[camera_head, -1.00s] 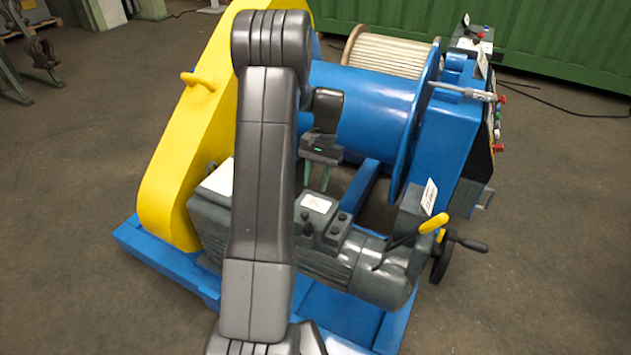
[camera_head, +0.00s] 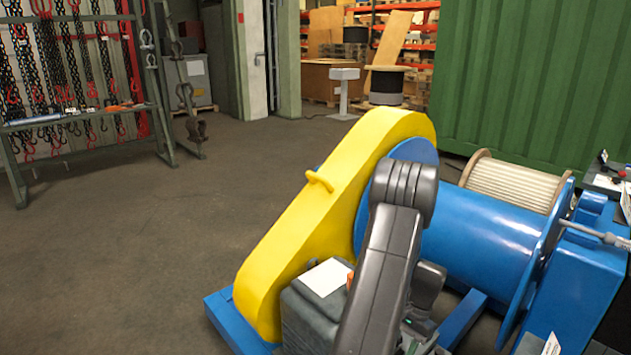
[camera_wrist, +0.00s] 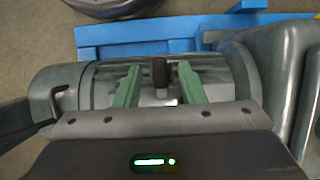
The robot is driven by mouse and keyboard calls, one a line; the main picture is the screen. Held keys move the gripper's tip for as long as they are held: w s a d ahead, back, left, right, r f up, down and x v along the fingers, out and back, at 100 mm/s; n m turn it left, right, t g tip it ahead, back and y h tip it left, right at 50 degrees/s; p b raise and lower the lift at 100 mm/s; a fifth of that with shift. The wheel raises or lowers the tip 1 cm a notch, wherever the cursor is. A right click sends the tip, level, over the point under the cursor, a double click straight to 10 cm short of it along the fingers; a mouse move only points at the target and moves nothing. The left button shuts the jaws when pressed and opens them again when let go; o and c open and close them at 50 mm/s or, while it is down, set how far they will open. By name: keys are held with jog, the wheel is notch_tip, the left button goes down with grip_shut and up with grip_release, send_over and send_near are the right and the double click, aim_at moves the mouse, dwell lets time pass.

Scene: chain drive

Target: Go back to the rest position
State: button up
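My gripper (camera_wrist: 160,84) shows in the wrist view with its two green fingers apart. A black block (camera_wrist: 160,72) lies between the fingers in the picture, with clear gaps on both sides. Behind the fingers is a dark grey machine housing (camera_wrist: 70,88); I cannot tell whether the fingers touch it. In the head view my arm crosses the front of the winch and hides part of it. The yellow chain guard (camera_head: 290,255) stands left of the blue drum (camera_head: 480,255). The grey motor housing (camera_head: 305,322) is partly hidden by my arm.
The winch's blue base frame (camera_head: 228,322) borders open floor (camera_head: 140,260) on the left. A rack of chains (camera_head: 80,110) stands at the back left. A green container wall (camera_head: 530,90) is behind the drum. A white pedestal (camera_head: 343,95) stands further back.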

jog(key=shift+a+f, duration=0.1)
jog(key=shift+f, duration=0.15)
jog(key=shift+r, duration=0.1)
